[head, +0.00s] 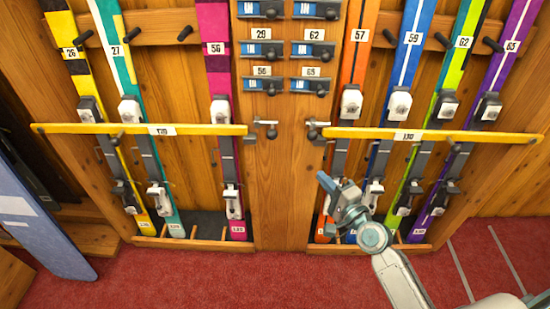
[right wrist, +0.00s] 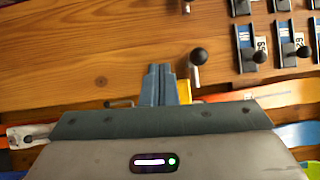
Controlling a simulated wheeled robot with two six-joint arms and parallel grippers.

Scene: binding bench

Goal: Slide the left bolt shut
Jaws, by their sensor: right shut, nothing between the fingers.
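The left bolt (head: 265,123) is a small metal bolt with a dark knob on the wooden centre post, beside the right end of the left yellow bar (head: 90,128). I cannot tell how far its rod reaches. My right gripper (head: 325,181) is shut and empty, below and to the right of the left bolt and apart from it. In the right wrist view its closed fingers (right wrist: 160,85) are close to a round dark knob on a metal stem (right wrist: 198,58), which seems to belong to the right bolt (head: 316,128). My left gripper is not in view.
The right yellow bar (head: 440,135) crosses several upright skis on the right. Skis also stand behind the left bar. Blue numbered holders (head: 262,49) sit higher on the wooden centre post (head: 285,190). A blue board (head: 40,220) leans at the left. Red carpet is clear in front.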

